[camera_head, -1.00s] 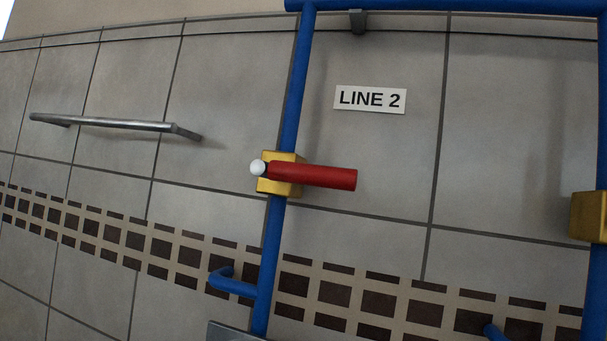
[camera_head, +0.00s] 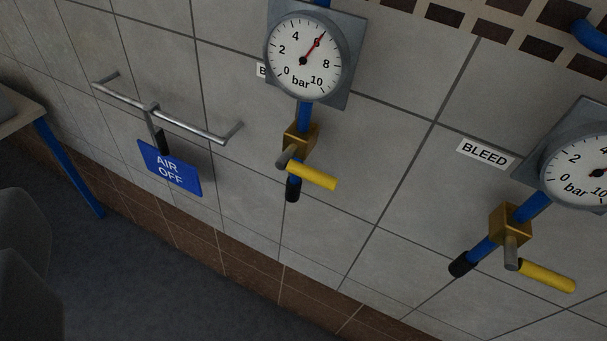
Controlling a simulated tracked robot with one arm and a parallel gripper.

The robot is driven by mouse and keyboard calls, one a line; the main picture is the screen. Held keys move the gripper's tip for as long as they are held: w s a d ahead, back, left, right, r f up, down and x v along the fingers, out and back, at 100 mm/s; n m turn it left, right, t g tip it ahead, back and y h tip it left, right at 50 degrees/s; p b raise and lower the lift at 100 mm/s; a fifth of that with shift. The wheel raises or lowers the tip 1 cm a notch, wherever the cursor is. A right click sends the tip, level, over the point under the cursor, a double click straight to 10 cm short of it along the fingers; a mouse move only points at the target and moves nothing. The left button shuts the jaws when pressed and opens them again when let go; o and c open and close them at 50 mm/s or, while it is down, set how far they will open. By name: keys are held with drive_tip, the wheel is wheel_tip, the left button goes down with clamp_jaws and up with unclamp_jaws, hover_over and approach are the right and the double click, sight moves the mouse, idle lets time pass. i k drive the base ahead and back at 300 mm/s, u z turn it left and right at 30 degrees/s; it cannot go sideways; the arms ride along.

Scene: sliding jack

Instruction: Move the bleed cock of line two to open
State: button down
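Two bleed cocks with brass bodies and yellow levers are in view. The left cock (camera_head: 300,138) sits under a gauge (camera_head: 304,58), its lever (camera_head: 312,175) pointing right and slightly down, across its blue pipe. The right cock (camera_head: 509,224) sits under a second gauge (camera_head: 577,165), its lever (camera_head: 547,276) also crosswise to its pipe. No line number shows now, so I cannot tell which cock is on line two. The left gauge needle stands near 6 bar; the right gauge is cut off by the frame. My gripper is not in view.
A BLEED label (camera_head: 485,154) is left of the right gauge. A metal wall rail (camera_head: 184,123) carries a blue AIR OFF sign (camera_head: 170,168). A table (camera_head: 22,130) and grey rounded shapes (camera_head: 25,240) stand at the left. Open floor lies lower left.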

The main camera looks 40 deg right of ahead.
sight(324, 180)
drive_tip(key=z, duration=0.7)
